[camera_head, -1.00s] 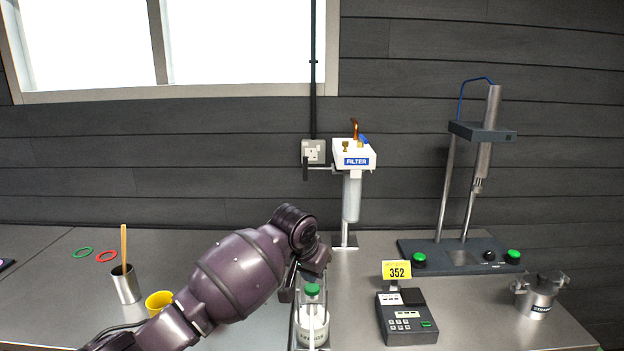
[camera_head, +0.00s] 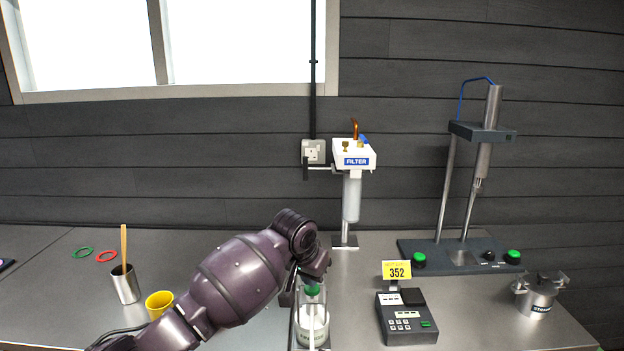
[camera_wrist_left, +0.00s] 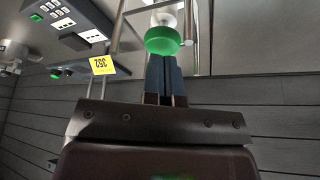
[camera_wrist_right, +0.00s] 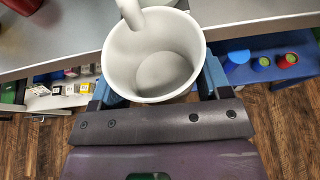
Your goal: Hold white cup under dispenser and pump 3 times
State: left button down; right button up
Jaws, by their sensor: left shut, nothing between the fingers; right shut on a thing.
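My right gripper (camera_wrist_right: 160,82) is shut on the white cup (camera_wrist_right: 120,60), seen in the right wrist view. The cup's open mouth lies beneath a white spout (camera_wrist_right: 150,5). The cup's inside looks empty.
A keypad device (camera_head: 407,318) with a yellow 352 sign (camera_head: 396,270) stands right of the bottle. A filter unit (camera_head: 352,190) is behind it. A steel cup (camera_head: 125,285) and a yellow cup (camera_head: 159,303) stand left. The counter's front edge (camera_wrist_right: 75,48) is near the white cup.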

pick_arm(q)
jog(key=shift+f, duration=1.2)
jog(key=shift+r, duration=1.75)
jog(key=shift+f, duration=1.8)
jog(key=shift+r, duration=1.75)
jog(key=shift+f, duration=0.35)
